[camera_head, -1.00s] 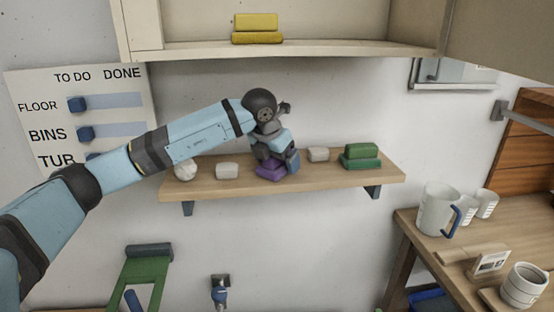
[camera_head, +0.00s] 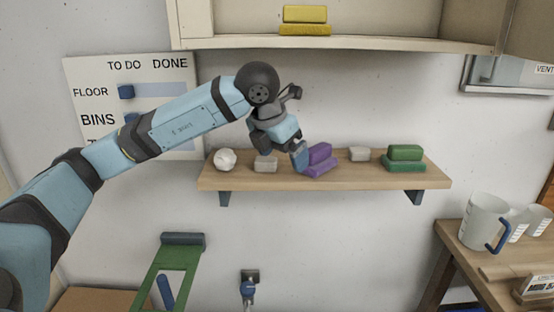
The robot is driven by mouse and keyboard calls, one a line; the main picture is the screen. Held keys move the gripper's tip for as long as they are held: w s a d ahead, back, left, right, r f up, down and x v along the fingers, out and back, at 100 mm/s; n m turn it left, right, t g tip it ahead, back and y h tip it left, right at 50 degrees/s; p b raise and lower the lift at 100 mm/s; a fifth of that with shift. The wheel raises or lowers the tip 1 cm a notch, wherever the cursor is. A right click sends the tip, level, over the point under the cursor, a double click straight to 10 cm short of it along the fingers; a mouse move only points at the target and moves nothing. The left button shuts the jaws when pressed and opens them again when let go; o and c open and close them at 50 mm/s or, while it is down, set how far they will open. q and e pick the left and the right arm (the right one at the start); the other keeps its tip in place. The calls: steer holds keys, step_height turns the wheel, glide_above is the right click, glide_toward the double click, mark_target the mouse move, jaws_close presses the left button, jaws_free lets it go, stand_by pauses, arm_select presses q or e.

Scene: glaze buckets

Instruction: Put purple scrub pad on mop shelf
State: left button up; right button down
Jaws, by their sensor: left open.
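Two purple pads rest on the wooden wall shelf (camera_head: 340,178): an upper purple pad (camera_head: 320,152) lies slightly tilted on a lower purple pad (camera_head: 319,169). The left ends of both are close to my left gripper (camera_head: 281,150), which is open with nothing between its fingers. It hangs just left of the pads, in front of and above the shelf. One blue-grey finger overlaps the pads' left edge in the picture; I cannot tell whether it touches. My right gripper is not in view. No shelf in view is labelled as the mop shelf.
The shelf also holds a white ball (camera_head: 225,159), a light block (camera_head: 265,164), another light block (camera_head: 359,153) and stacked green pads (camera_head: 405,153). Yellow pads (camera_head: 305,14) sit in the cabinet above. A jug (camera_head: 485,221) stands on the right table.

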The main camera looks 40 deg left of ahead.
arm_select(q)
steer(key=s+d+f+n+g+h, duration=0.1)
steer(key=s+d+f+n+h, duration=0.4)
steer(key=d+h, duration=0.6)
steer(key=s+d+f+h, duration=0.3)
steer(key=d+f+h, duration=0.5)
steer(key=d, duration=0.5)
steer(key=s+a+f+n+t+y, duration=0.1)
steer(key=a+f+n+t+y, duration=0.2)
steer(key=f+n+t+y, duration=0.55)
steer(key=a+f+n+t+y, duration=0.4)
steer(key=f+n, duration=0.6)
steer(key=n, duration=0.6)
steer(key=s+f+n+g+y, duration=0.4)
steer(key=s+f+n+g, duration=0.1)
steer(key=s+f, duration=0.8)
step_height(320, 180, down, 3)
steer(key=shift+s+a+r, duration=0.1)
steer(key=shift+s+a, duration=0.1)
steer(key=shift+a, duration=0.05)
